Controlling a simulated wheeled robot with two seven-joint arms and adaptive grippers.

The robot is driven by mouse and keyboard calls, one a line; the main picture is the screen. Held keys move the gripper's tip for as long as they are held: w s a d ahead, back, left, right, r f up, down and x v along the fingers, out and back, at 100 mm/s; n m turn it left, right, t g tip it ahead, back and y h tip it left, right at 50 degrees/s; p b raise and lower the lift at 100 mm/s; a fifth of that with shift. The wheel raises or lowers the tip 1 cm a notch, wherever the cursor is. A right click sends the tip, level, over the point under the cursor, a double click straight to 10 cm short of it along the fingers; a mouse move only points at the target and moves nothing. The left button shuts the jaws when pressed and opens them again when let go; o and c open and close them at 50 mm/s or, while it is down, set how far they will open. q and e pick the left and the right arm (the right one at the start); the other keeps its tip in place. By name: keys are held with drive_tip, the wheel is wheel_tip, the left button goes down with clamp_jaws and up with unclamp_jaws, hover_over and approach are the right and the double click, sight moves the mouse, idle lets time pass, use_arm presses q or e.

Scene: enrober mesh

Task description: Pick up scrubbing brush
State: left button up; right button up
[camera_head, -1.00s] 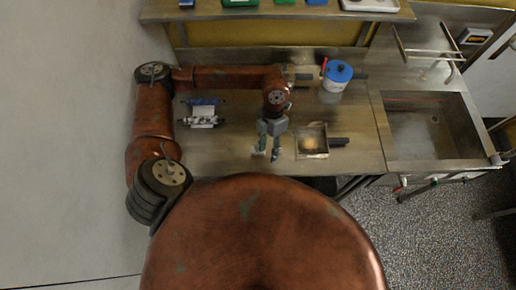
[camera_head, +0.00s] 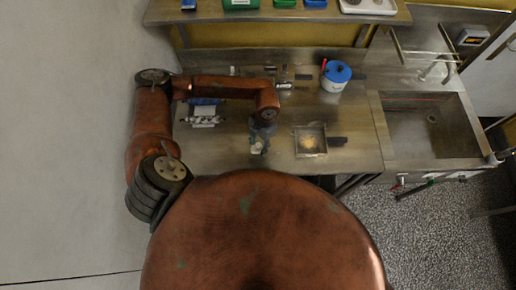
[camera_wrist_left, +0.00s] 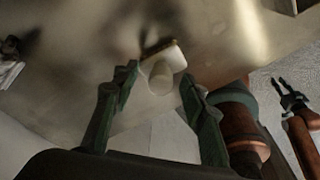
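A pale cream block with a rounded knob, which looks like the scrubbing brush (camera_wrist_left: 162,72), lies on the steel table near its front edge. In the left wrist view it sits between and just beyond my left fingertips (camera_wrist_left: 158,84), which are apart with no clear contact. In the head view my left gripper (camera_head: 261,137) points down at the table and largely covers the brush. My right gripper (camera_wrist_left: 290,96) shows small at the right of the left wrist view, off the table, with its fingers apart and empty.
A square metal pan (camera_head: 311,154) with a dark handle stands just right of my left gripper. A white pot with a blue lid (camera_head: 337,72) is at the back right. A silver metal device (camera_head: 204,117) is at the left. A sink (camera_head: 430,128) lies at the right.

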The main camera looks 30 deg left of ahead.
use_arm(q)
drive_tip(key=shift+c, duration=0.4)
drive_tip(key=c, duration=0.3)
clamp_jaws()
drive_tip(key=shift+r, duration=0.15)
drive_tip(key=shift+r+b, duration=0.35)
drive_tip(key=shift+r, duration=0.15)
drive_tip(key=s+d+r+b, duration=0.3)
drive_tip(key=s+d+r, duration=0.6)
drive_tip(key=d+r, duration=0.1)
drive_tip(key=shift+s+r+b, duration=0.3)
drive_tip(key=shift+s+r, duration=0.1)
drive_tip(key=shift+r, duration=0.5)
